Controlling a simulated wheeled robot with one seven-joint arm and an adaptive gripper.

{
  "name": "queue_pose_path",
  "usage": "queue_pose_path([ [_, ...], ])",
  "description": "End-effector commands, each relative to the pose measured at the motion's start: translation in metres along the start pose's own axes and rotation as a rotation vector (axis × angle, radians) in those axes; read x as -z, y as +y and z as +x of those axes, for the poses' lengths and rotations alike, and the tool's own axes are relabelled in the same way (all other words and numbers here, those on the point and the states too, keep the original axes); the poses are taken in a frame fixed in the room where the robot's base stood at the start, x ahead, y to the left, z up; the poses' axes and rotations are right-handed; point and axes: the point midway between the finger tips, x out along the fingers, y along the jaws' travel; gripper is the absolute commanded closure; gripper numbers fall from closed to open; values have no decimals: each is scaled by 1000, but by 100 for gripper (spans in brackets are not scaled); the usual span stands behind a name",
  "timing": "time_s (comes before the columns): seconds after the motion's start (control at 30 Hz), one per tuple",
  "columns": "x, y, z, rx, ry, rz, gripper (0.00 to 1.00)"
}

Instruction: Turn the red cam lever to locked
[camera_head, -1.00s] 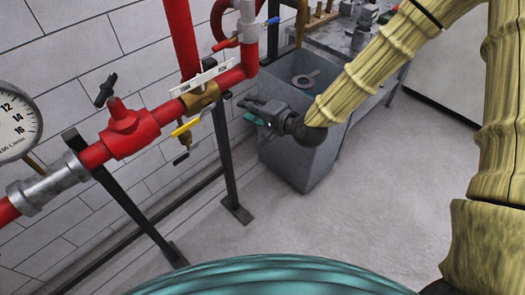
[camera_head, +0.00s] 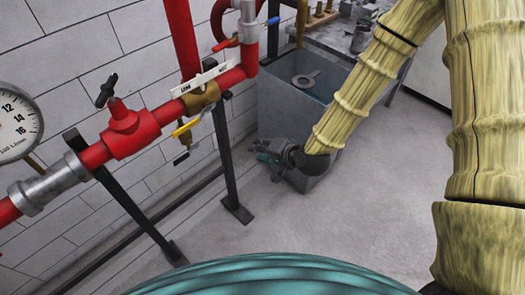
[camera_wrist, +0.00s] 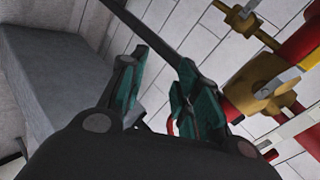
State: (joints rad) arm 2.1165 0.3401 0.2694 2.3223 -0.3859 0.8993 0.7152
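The red cam lever (camera_head: 225,44) sticks out to the left from a grey coupling (camera_head: 248,32) on the red pipework at the top of the head view. A blue lever (camera_head: 271,21) sticks out on the coupling's other side. My gripper (camera_head: 258,153) is lower and to the right of the pipe, in front of the grey bin, apart from the lever. In the wrist view my gripper (camera_wrist: 160,62) has its two fingers spread with nothing held between them. I cannot make out the red cam lever for sure in the wrist view.
The brass valve (camera_head: 201,97) has a yellow handle (camera_head: 186,127) and a white label plate (camera_head: 203,78). A red valve (camera_head: 127,128) with black handle and a gauge (camera_head: 17,122) are at left. A black post (camera_head: 226,160) stands near my gripper. A grey bin (camera_head: 278,105) stands behind.

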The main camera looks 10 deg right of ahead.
Motion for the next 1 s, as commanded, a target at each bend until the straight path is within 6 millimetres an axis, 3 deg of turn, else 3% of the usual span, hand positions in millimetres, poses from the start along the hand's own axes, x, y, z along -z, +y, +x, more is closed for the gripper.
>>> queue_pose_path([
  [0.4,-3,5,0,-13,-4,-7,68],
  [0.57,-3,5,0,-12,-4,-7,97],
  [0.67,0,2,1,-1,4,-26,100],
  [0.77,14,-15,3,52,43,-120,100],
  [0.83,32,-38,4,118,99,-240,100],
  [1.0,79,-121,-11,322,315,-641,100],
])
